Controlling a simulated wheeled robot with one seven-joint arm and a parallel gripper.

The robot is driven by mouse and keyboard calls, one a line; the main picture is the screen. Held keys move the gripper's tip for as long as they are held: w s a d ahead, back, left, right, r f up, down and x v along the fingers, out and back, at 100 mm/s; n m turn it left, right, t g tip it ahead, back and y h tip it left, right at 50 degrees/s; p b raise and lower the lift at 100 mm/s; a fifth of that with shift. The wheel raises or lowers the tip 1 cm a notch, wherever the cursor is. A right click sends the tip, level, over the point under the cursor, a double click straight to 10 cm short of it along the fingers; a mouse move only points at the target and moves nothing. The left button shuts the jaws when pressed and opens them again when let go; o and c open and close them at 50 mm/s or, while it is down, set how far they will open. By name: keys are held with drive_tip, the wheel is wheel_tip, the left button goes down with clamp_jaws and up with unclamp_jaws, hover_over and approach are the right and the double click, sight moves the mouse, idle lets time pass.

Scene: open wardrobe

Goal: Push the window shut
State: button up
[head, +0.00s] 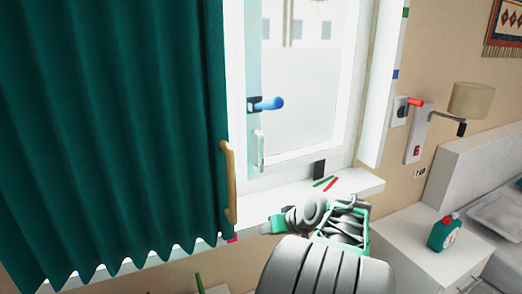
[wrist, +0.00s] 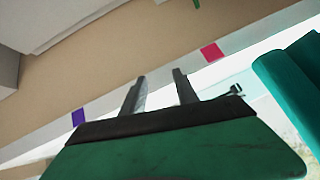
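The window (head: 305,95) has a white frame and a bright pane, right of the green curtain in the head view. A blue handle (head: 268,104) sits on its left upright. Whether the window stands ajar is hard to tell. A tan wooden grip (head: 229,182) stands upright at the curtain's right edge. My arm is low in the head view, in front of the sill, and my gripper's fingers cannot be made out there. In the wrist view my gripper (wrist: 160,82) has two grey fingers apart with nothing between them.
The green curtain (head: 110,130) covers the left side; teal cloth (wrist: 292,85) also shows at the right in the wrist view. A red pen (head: 331,184) and a green one lie on the sill (head: 358,183). A white bedside cabinet (head: 420,240) bears a green bottle (head: 445,233).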

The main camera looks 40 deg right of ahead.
drive_tip(key=w+d+r+n+t, duration=0.2)
drive_tip(key=d+r+t, duration=0.25)
drive_tip(key=r, duration=0.25)
drive_tip(key=n+t+y, duration=0.1)
drive_tip(key=n+t, duration=0.2)
drive_tip(key=t, duration=0.2)
approach(263, 149)
drive_tip(key=w, duration=0.3)
drive_tip(key=w+p, duration=0.1)
drive_tip(key=w, duration=0.6)
drive_tip(key=shift+w+r+p, duration=0.2)
drive_tip(key=shift+p, duration=0.2)
drive_tip(key=shift+w, duration=0.2)
drive_tip(key=shift+c, duration=0.4)
clamp_jaws()
